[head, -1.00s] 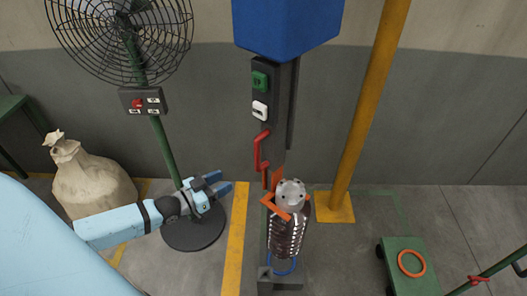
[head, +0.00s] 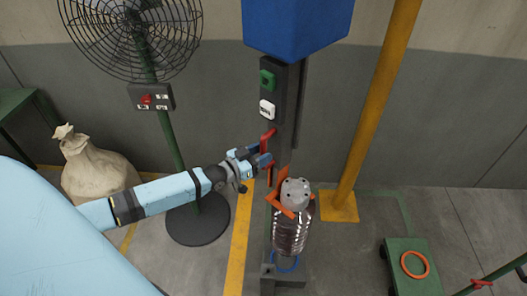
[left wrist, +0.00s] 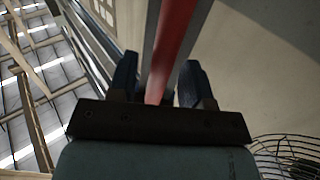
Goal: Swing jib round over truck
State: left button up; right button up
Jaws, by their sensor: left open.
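A dark upright post (head: 272,92) hangs below a blue box (head: 297,22) and carries a green button, a white button and a red handle (head: 267,140). Which part is the jib I cannot tell. My left gripper (head: 262,163) is open at the red handle's lower part. In the left wrist view the red bar (left wrist: 172,45) runs between the two open fingers (left wrist: 160,85); contact cannot be told. A ribbed metal cylinder (head: 290,232) with orange hook parts is below the handle. A green truck (head: 405,285) with an orange ring stands at lower right. My right gripper is not seen.
A caged fan (head: 132,40) on a green stand and a beige sack (head: 95,178) are on the left. A yellow pole (head: 372,105) stands right of the post. Floor between the pole and the truck looks clear.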

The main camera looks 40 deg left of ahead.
pick_arm(q)
jog(key=shift+w+d, duration=0.2)
jog(key=shift+w, duration=0.35)
grip_shut()
jog(key=shift+s+d, duration=0.1)
jog(key=shift+d, duration=0.05)
